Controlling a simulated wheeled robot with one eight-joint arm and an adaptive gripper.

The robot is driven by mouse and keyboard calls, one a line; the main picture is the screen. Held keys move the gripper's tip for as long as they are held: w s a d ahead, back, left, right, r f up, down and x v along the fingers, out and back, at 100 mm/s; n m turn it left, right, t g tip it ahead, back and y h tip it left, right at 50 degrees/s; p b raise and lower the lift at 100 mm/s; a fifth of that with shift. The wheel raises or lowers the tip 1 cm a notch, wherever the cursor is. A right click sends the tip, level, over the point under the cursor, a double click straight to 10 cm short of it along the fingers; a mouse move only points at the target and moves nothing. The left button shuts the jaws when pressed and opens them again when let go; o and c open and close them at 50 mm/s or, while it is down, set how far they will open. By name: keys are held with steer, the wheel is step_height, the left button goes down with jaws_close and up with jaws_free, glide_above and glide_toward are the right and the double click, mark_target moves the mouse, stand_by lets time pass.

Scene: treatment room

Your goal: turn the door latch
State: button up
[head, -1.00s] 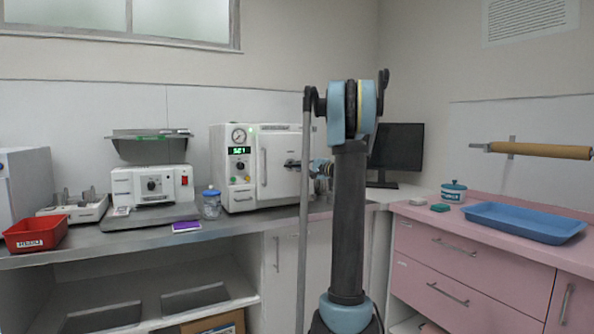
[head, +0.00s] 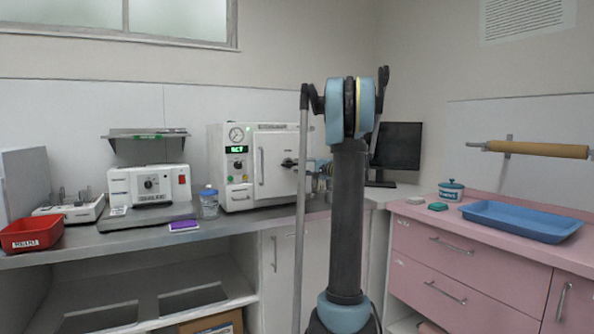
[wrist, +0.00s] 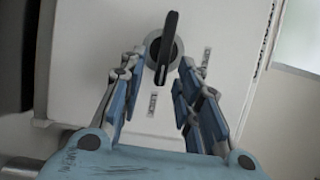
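The door latch is a black lever on a round dark hub, on the white door (head: 276,150) of the white sterilizer-like machine (head: 238,195). In the head view the latch (head: 289,162) shows at the door's right side. In the wrist view the latch (wrist: 168,42) lies between the tips of my gripper (wrist: 163,66). My gripper is open, with a blue-padded finger on each side and gaps to the lever. In the head view my gripper (head: 319,178) is just right of the latch, partly hidden by my arm.
The steel counter (head: 150,236) bears a blue-lidded jar (head: 209,205), a purple pad (head: 184,226) and a red bin (head: 31,235). A monitor (head: 397,147) stands behind my arm. A blue tray (head: 520,222) lies on the pink cabinet at right.

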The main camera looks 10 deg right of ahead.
steer(key=v, duration=1)
steer(key=shift+f, duration=0.1)
steer(key=s+a+f+n+g+h, duration=0.1)
steer(key=s+a+f+n+g, duration=0.15)
steer(key=s+a+f, duration=0.45)
steer(key=s+a+f+n+g+h, duration=0.1)
steer(key=s+a+f+g, duration=0.15)
steer(key=s+a, duration=0.45)
steer(key=s+a+f+n+g+h, duration=0.25)
steer(key=s+a+f, duration=0.2)
steer(key=s, duration=0.55)
steer(key=s+d+f+n+g+h, duration=0.2)
steer(key=s+d+f+h, duration=0.1)
steer(key=s+f, duration=0.6)
steer(key=s+d+f+n+g+h, duration=0.2)
steer(key=s+f, duration=0.7)
steer(key=s, duration=0.5)
steer(key=shift+s+d+h, duration=0.4)
steer(key=shift+d+h, duration=0.5)
steer(key=shift+h, duration=0.15)
steer(key=shift+f, duration=0.1)
